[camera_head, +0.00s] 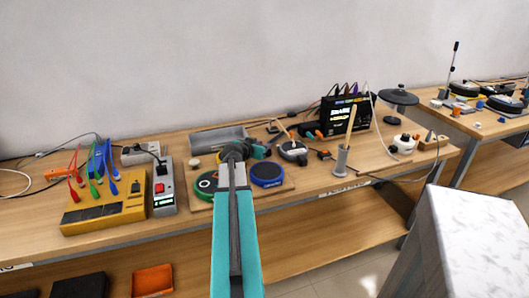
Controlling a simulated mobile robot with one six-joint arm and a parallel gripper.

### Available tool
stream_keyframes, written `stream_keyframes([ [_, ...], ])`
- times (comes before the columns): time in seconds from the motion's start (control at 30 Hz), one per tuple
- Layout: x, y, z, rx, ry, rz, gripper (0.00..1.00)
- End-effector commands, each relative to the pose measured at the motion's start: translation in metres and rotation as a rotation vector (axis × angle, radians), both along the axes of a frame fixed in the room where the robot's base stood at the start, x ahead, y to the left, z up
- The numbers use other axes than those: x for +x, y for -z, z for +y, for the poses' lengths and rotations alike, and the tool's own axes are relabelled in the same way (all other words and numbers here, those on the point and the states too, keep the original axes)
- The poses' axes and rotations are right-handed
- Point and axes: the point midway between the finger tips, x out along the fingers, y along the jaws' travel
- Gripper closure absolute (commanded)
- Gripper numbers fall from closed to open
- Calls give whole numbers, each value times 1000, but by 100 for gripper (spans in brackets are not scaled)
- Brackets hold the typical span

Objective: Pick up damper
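My teal and grey arm reaches from the bottom middle over the wooden workbench (310,205). My gripper (256,151) is at its far end, small and partly hidden by the arm; I cannot tell whether it is open or shut. It appears over a wooden board that holds a dark round pad with a green ring (206,184) at left and a round blue-rimmed pad (267,174) at right. The arm covers the space between the pads. I cannot tell which thing is the damper.
A yellow box (105,212) with coloured leads and a grey power strip (163,190) stand left. A grey tray (217,138) lies behind the board. Right are a holder with a wooden stick (342,158) and a black box (345,116). A white marble-topped block (480,235) stands front right.

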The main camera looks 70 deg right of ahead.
Motion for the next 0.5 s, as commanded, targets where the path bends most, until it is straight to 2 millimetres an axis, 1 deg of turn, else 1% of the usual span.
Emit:
stream_keyframes([
  [0.03,0,0,0,0,0,0,85],
  [0.1,0,0,0,0,1,0,97],
  [0.13,0,0,0,0,1,0,100],
  [0.5,0,-2,0,0,1,0,100],
])
